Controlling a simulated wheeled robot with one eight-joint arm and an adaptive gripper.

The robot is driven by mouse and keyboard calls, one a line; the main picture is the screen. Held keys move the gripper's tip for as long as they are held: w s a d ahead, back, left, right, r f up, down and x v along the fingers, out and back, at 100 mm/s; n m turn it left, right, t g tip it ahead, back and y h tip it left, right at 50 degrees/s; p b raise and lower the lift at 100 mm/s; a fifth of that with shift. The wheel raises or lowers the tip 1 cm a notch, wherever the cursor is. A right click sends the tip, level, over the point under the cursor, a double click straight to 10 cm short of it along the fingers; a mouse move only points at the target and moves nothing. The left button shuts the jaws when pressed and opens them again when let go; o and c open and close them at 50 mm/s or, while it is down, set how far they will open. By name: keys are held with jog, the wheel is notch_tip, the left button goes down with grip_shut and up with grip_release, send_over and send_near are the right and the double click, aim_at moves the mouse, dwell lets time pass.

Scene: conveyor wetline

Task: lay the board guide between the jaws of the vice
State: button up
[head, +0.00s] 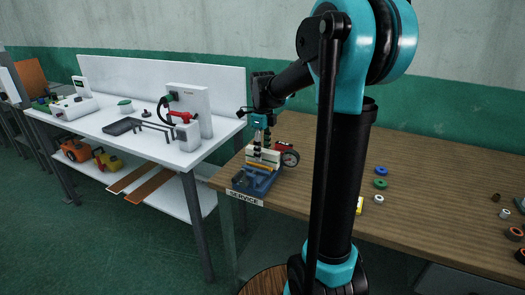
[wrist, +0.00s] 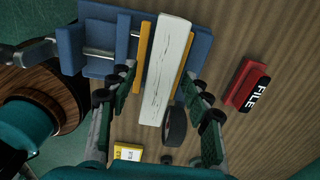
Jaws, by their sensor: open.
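The blue vice (head: 250,184) stands at the left end of the wooden bench, behind a "SERVICE" label. In the wrist view the vice (wrist: 190,52) has two orange jaw faces. The long pale board guide (wrist: 165,60) lies along the gap between them; how deep it sits is unclear. In the head view the board guide (head: 263,155) shows as a pale block above the vice, partly hidden by the fingers. My gripper (head: 262,140) points down over it. In the wrist view my gripper (wrist: 157,88) is open, with one finger on each side of the board guide, apparently clear of it.
A red box marked FILE (wrist: 248,86) and a dark wheel-like disc (wrist: 175,128) are close to the right of the vice. A yellow item (wrist: 128,153) lies nearby. Small coloured rings (head: 381,184) lie farther right. A white table (head: 140,145) with tools stands left.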

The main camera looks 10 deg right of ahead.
notch_tip(320, 180, up, 12)
dwell(0.5)
jog(key=shift+s, duration=0.1)
